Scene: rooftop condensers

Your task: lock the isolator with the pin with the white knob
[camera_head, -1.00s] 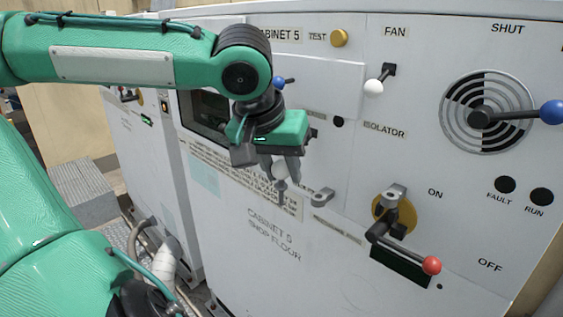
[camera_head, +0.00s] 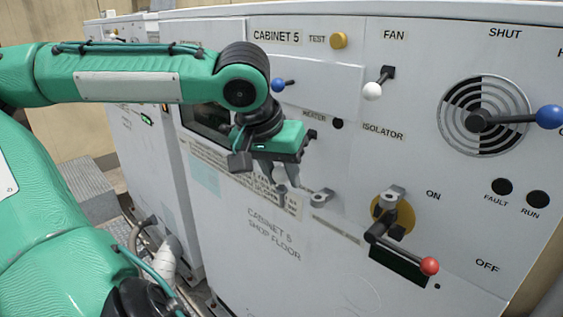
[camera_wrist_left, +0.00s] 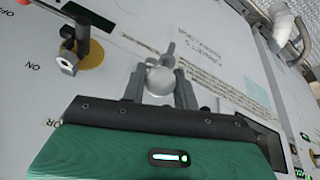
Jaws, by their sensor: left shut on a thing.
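My left gripper (camera_head: 279,180) is in front of the cabinet's middle, left of the isolator. In the left wrist view (camera_wrist_left: 157,92) its fingers are shut around the white knob (camera_wrist_left: 160,79) of the pin. The grey pin shaft (camera_wrist_left: 170,50) sticks out past the knob, and its lower end (camera_head: 283,197) shows in the head view. The knob is hidden there. The isolator has a brass disc (camera_head: 403,213), a grey lug (camera_head: 393,192) and a red-knobbed lever (camera_head: 429,266) pointing down to the right, nearer OFF than ON. The lug is apart from the pin.
A small grey bracket (camera_head: 322,196) sticks out of the panel between gripper and isolator. A white-knobbed fan lever (camera_head: 373,90), a small blue knob (camera_head: 278,85) and a large blue-knobbed lever (camera_head: 549,117) protrude higher up. The panel's lower front is clear.

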